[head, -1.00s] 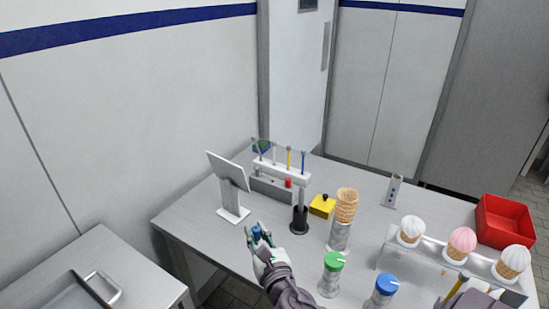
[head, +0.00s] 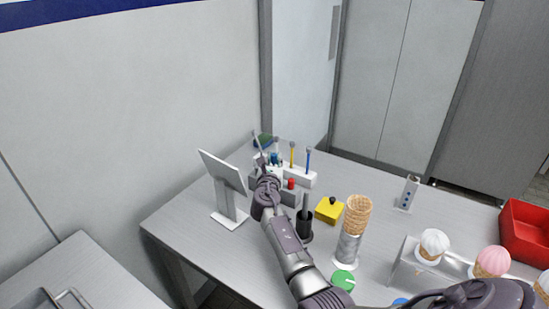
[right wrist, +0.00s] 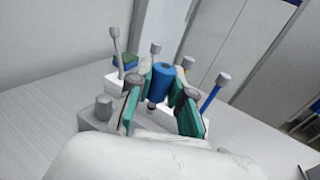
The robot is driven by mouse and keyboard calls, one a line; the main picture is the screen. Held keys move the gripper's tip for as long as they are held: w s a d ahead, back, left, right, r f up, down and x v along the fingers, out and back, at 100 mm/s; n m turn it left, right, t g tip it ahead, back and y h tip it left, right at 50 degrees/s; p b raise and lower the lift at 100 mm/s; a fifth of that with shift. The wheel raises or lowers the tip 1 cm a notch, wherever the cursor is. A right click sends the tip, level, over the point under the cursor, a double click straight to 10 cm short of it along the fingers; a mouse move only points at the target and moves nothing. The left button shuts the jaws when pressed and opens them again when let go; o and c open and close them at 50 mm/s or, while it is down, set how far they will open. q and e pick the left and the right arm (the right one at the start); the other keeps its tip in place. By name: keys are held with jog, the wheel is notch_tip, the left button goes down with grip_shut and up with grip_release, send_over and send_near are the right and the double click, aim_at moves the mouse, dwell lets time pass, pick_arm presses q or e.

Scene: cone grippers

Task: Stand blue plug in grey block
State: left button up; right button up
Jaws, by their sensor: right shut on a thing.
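The blue plug (right wrist: 162,82) is upright between the fingers of my right gripper (right wrist: 160,100) in the right wrist view. In the head view my right gripper (head: 270,162) is over the grey block (head: 290,198), at the back of the table, and hides part of it. A red plug (head: 291,184) stands in the block. In the right wrist view the grey block (right wrist: 90,124) shows partly behind and left of the fingers, with a grey cylinder (right wrist: 103,104) on it. I cannot tell whether the blue plug touches the block. My left gripper is not in view.
A white rack (head: 302,178) with several upright sticks stands just behind the block. A tilted panel on a stand (head: 225,185) is to the left. A black post (head: 304,222), a yellow block (head: 329,211) and stacked cones (head: 357,215) are to the right.

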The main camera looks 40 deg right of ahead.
jog(key=shift+s+a+r, duration=0.1)
jog(key=shift+s+r, duration=0.05)
notch_tip(320, 180, down, 3)
jog(key=shift+s+a+f+b, duration=0.1)
jog(key=shift+f+b, duration=0.1)
jog(key=shift+b, duration=0.95)
jog(key=shift+f, duration=0.35)
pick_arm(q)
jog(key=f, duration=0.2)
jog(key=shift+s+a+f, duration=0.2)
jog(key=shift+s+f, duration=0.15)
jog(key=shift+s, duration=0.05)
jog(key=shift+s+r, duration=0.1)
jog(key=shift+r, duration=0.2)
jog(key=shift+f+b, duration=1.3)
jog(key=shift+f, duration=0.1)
pick_arm(e)
jog(key=shift+f, duration=1.65)
jog(key=o, duration=0.8)
jog(key=shift+o, duration=0.2)
